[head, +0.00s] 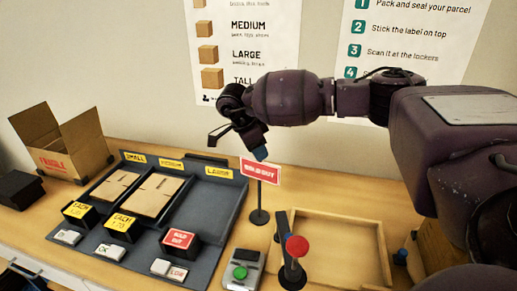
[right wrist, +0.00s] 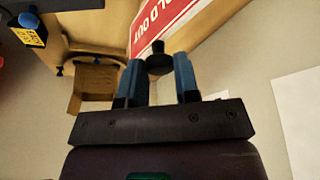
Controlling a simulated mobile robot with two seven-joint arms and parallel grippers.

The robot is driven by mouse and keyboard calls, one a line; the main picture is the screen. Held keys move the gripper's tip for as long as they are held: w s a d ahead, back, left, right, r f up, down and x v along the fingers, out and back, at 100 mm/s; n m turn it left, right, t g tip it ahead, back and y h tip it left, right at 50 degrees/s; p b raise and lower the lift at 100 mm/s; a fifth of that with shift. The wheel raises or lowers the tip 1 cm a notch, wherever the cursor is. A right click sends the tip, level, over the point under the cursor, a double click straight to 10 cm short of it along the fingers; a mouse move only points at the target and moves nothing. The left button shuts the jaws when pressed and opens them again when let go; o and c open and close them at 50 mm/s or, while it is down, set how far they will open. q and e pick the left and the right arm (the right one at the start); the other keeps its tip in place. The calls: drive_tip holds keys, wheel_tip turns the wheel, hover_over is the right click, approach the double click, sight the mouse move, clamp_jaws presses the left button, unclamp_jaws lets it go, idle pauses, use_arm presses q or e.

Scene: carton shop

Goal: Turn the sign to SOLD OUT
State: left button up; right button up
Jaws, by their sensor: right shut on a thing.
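The sign (head: 260,171) is a red plate with a white border on a thin dark post, and its SOLD OUT face is towards me in the head view. It stands upright on a round dark base between the carton rack and the wooden tray. My right gripper (head: 259,154) is at the top of the sign. In the right wrist view, the blue fingers (right wrist: 159,77) are shut on the sign's black top knob (right wrist: 159,63). The red sign face (right wrist: 165,20) shows just beyond, partly cut off by the frame. My left gripper is not in view.
The dark rack (head: 215,205) left of the sign holds flat cartons in two compartments; the LARGE one is empty. A red SOLD OUT block (head: 180,239) stands before it. A red-knobbed lever (head: 296,247), a green-button box (head: 240,272) and an empty wooden tray (head: 335,250) are nearby.

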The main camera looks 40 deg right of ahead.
drive_tip(key=shift+r+n+t, duration=0.1)
drive_tip(key=shift+n+t, duration=0.4)
drive_tip(key=shift+n, duration=0.7)
drive_tip(key=o, duration=0.9)
drive_tip(key=v, duration=1)
drive_tip(key=shift+a+r+p, duration=0.25)
drive_tip(key=shift+r+p, duration=0.05)
drive_tip(key=shift+p, duration=0.05)
drive_tip(key=shift+s+f, duration=0.1)
drive_tip(key=shift+s, duration=0.05)
